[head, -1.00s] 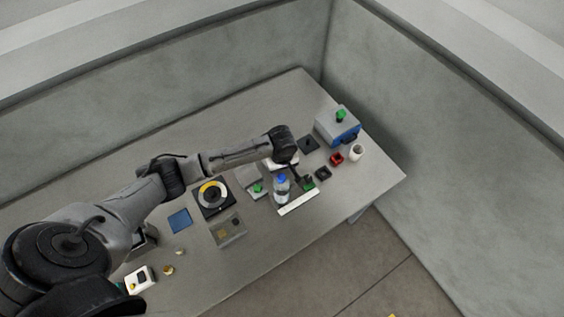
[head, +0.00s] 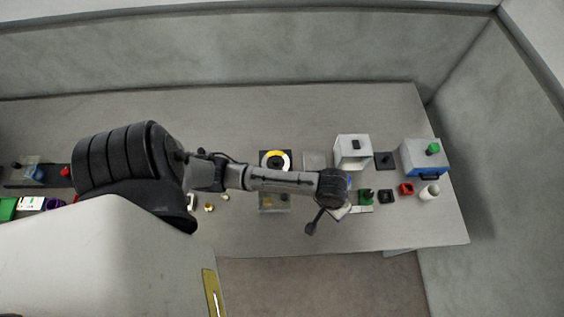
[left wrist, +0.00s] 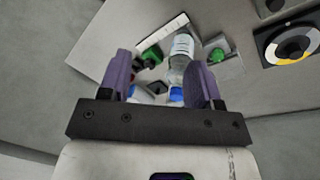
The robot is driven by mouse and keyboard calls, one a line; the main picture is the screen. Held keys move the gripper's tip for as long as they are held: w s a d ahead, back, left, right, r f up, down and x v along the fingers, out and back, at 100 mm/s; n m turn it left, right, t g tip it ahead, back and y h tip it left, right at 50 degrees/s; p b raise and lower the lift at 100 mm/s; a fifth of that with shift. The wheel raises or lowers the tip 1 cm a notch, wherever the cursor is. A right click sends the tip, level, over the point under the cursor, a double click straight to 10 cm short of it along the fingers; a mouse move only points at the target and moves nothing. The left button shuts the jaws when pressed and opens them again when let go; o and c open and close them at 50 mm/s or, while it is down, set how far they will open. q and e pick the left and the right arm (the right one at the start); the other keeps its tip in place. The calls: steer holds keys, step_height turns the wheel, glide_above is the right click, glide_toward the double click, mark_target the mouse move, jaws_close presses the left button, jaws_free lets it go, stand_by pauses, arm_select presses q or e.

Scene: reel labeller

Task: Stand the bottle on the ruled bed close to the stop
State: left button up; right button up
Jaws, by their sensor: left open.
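The bottle (left wrist: 181,52) is clear, with a pale label and a blue cap (left wrist: 176,94). In the left wrist view it lies between my left gripper's (left wrist: 160,62) two purple fingers, closer to the right-hand one. The fingers are spread, with a visible gap to the left of the bottle. In the head view my left wrist (head: 333,187) covers most of the bottle. The ruled bed shows as a white strip (left wrist: 177,23) beyond the bottle. A green part (left wrist: 149,56), possibly the stop, is left of the bottle; a green part also shows in the head view (head: 366,195). My right gripper is not seen.
A grey-white box housing (head: 352,151) stands behind my wrist. A blue and grey box with a green knob (head: 424,158), a red tray (head: 406,189) and a white cup (head: 429,192) are at right. The back of the table is clear.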

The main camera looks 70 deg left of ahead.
arm_select(q)
steer(key=s+r+m+t, duration=0.1)
steer(key=s+r+m, duration=0.1)
steer(key=s, duration=0.5)
steer(key=s+a+r+m+t+y, duration=0.1)
steer(key=s+m, duration=0.3)
steer(key=s, duration=0.4)
steer(key=shift+s+a+r+m, duration=0.25)
steer(key=shift+r+m, duration=0.05)
steer(key=shift+r, duration=0.3)
